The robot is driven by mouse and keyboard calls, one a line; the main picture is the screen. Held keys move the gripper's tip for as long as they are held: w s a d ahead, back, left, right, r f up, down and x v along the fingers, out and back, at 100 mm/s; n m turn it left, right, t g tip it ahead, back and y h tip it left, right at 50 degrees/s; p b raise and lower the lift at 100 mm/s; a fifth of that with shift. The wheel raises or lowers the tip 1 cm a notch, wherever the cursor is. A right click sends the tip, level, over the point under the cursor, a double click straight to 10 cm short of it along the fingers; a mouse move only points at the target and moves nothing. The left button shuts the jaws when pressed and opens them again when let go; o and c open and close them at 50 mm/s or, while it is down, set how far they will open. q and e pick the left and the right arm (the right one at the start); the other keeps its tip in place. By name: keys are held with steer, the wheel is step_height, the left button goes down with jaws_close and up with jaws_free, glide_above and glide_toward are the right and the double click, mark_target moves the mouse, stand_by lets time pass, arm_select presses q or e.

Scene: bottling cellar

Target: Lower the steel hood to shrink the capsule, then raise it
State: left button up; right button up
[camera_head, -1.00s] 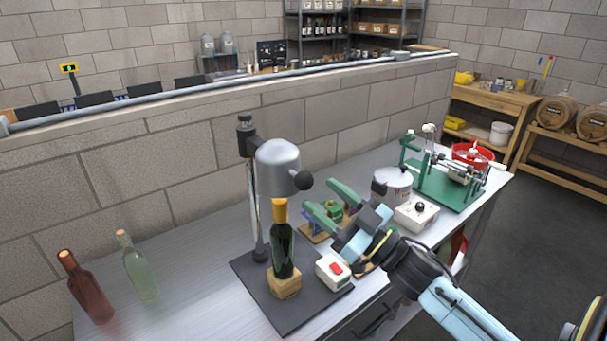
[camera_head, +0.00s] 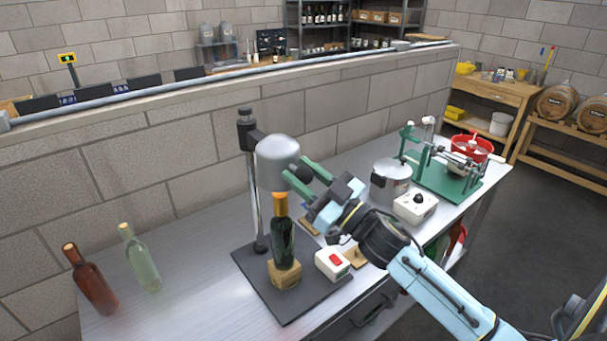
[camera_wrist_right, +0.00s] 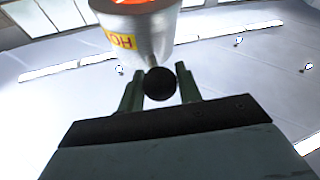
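The bottle stands upright on a wooden block on the dark base plate. Its orange capsule (camera_head: 281,205) shows just below the hood's rim, and the very top of the neck is hidden. My right gripper (camera_head: 298,170) is at the hood's black ball knob (camera_head: 304,174). In the right wrist view, the knob (camera_wrist_right: 160,83) sits between the two fingers, which appear closed against its sides. An orange glow shows inside the hood (camera_wrist_right: 140,30). My left gripper is not in view.
A white box with a red switch (camera_head: 332,263) stands right of the bottle. Two loose bottles, brown (camera_head: 90,279) and pale green (camera_head: 140,258), stand at the left. A steel pot (camera_head: 390,182) and a green machine (camera_head: 440,180) stand at the right.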

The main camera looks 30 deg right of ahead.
jaws_close()
step_height(320, 180, down, 11)
steer(key=b, duration=0.6)
steer(key=shift+f, duration=0.15)
steer(key=shift+o, duration=2.2)
jaws_free()
steer(key=shift+o, duration=0.8)
steer(key=b+v, duration=0.2)
steer(key=v, duration=1.1)
steer(key=shift+s+b, duration=0.15)
steer(key=shift+b, duration=0.15)
